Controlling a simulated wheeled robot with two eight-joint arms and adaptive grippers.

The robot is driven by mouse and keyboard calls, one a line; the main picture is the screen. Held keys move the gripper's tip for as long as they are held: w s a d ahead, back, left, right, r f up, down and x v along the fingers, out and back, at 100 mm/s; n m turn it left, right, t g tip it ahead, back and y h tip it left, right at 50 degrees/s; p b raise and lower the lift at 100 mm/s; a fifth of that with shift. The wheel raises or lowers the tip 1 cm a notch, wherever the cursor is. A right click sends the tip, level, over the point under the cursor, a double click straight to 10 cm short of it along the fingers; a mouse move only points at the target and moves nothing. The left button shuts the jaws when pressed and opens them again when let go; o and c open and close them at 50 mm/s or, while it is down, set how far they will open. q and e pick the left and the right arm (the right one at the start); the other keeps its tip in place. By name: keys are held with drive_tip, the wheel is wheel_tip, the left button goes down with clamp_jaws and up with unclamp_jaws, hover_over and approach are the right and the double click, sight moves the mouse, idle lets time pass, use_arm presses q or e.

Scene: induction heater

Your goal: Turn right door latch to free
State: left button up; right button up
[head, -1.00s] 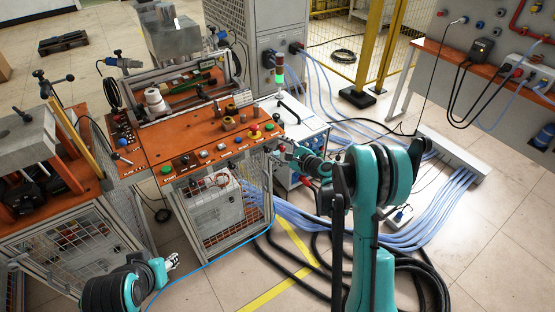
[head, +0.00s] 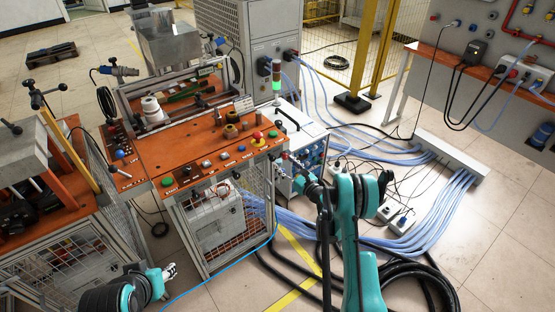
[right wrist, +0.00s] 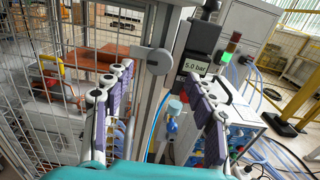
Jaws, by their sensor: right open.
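The door latch (right wrist: 158,62) shows in the right wrist view as a grey round hub with a short lever pointing left, on the metal frame post beside the mesh door (right wrist: 75,45). My right gripper (right wrist: 160,92) is open, its two dark fingers spread left and right of the post. The latch appears between and beyond the fingertips, with nothing gripped. In the head view my right gripper (head: 290,162) is at the right front corner of the orange-topped machine (head: 205,150); the latch cannot be made out there. My left gripper (head: 170,271) is low at the left, away from the machine, its opening unclear.
A black pressure unit reading 5.0 bar (right wrist: 196,66) sits right of the latch, close to the right finger. Blue hoses (head: 425,215) and black cables cover the floor at right.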

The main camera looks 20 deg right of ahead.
drive_tip(key=x, duration=0.2)
drive_tip(key=b+x, duration=0.1)
drive_tip(key=x, duration=0.2)
drive_tip(key=shift+f, duration=0.2)
drive_tip(key=c, duration=1.1)
drive_tip(key=shift+c, duration=0.3)
drive_tip(key=shift+n, duration=8.9)
